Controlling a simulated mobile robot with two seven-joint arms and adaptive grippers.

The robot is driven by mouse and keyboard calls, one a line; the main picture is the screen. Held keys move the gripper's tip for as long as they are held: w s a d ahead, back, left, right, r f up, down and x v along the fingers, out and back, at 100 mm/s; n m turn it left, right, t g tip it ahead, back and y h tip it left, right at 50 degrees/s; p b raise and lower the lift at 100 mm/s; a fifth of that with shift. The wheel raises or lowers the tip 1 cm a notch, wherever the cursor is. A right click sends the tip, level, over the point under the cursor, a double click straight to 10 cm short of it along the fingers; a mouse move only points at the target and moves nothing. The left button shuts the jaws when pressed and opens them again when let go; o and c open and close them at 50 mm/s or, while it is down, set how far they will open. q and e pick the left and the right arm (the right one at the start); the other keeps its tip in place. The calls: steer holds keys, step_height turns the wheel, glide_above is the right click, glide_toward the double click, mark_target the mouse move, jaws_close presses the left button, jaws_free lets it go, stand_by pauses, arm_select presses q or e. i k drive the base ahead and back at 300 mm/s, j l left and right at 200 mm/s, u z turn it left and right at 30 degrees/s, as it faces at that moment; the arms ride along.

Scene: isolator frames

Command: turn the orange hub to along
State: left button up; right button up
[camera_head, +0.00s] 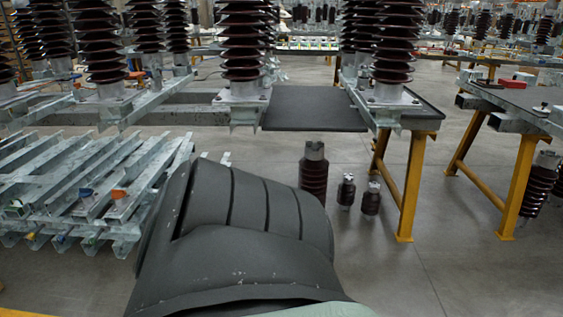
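A small orange piece (119,194) sits on a galvanised steel bar in the stack of frames at the left. It is small, and I cannot tell whether it is the orange hub or which way it is turned. A similar blue piece (86,193) sits on the bar to its left. Neither of my grippers is in view. A large dark grey padded part, apparently my own arm, fills the lower middle and hides the floor and the right end of the stack's near side.
Steel isolator frames with tall brown ribbed insulators (243,40) stand across the back. A dark flat panel (315,108) lies between them. Yellow trestle legs (413,185) stand at the right. Several brown insulators (313,180) stand on the floor. Grey floor (400,280) is clear at lower right.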

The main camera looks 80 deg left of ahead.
mark_target(117, 195)
steer(key=u, duration=3.85)
steer(key=j+z, duration=0.1)
steer(key=z, duration=0.8)
steer(key=i+j+z, duration=0.1)
steer(key=j+z, duration=0.7)
steer(key=j, duration=0.25)
steer(key=j+z, duration=0.2)
steer(key=j, duration=0.35)
steer(key=j+z, duration=0.2)
steer(key=j, duration=0.4)
steer(key=k+j, duration=0.1)
steer(key=j, duration=0.25)
steer(key=k+j+z, duration=0.15)
steer(key=j, duration=0.6)
